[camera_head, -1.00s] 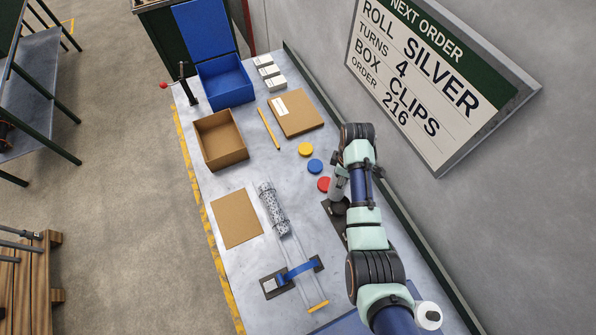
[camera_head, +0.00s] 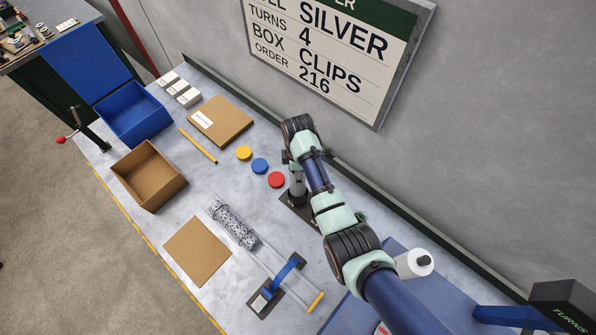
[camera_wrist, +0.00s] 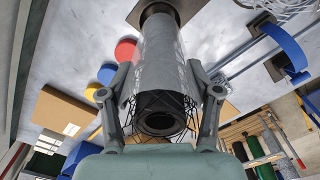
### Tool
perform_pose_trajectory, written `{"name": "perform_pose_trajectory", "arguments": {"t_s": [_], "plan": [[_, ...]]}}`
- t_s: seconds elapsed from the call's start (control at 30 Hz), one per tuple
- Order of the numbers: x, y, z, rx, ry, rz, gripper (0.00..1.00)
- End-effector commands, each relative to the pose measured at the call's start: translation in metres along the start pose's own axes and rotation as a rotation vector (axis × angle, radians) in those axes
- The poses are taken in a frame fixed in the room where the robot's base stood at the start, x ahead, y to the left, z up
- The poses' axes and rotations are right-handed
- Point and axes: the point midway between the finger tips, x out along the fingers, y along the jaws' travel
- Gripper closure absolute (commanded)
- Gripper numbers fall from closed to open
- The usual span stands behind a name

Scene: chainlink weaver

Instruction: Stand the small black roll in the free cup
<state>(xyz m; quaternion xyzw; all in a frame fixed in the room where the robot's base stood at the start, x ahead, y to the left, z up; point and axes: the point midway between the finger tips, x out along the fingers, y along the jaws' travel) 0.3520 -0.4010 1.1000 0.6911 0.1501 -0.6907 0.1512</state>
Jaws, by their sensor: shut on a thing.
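My gripper (camera_wrist: 161,92) is shut on the black roll (camera_wrist: 160,122), its fingers on either side. The roll has a grey sleeve around it, with black mesh and a dark hollow core showing at the near end. Its far end meets a dark round part (camera_wrist: 158,10) on the bench; I cannot tell whether it is seated there. In the head view the grey sleeve (camera_head: 297,185) looks upright above a dark plate (camera_head: 291,207), under my wrist. The arm hides part of this plate and any cup on it.
Red (camera_head: 277,180), blue (camera_head: 260,166) and yellow (camera_head: 244,153) discs lie left of the gripper. A white roll (camera_head: 413,264) stands right of my arm. The wall is close behind.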

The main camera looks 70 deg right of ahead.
Motion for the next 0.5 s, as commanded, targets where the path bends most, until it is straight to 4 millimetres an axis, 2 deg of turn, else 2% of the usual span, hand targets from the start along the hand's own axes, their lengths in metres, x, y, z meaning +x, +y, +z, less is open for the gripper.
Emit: {"name": "perform_pose_trajectory", "arguments": {"t_s": [0.03,0.07,0.47,0.5], "plan": [[0.0122,0.0003,-0.0001,0.0,0.0,0.001,1.0],[0.0145,0.0003,-0.0001,0.0,0.0,0.001,1.0],[0.0188,0.0006,-0.0003,0.0,0.0,0.001,1.0],[0.0188,0.0006,-0.0003,0.0,0.0,0.001,0.33]]}}
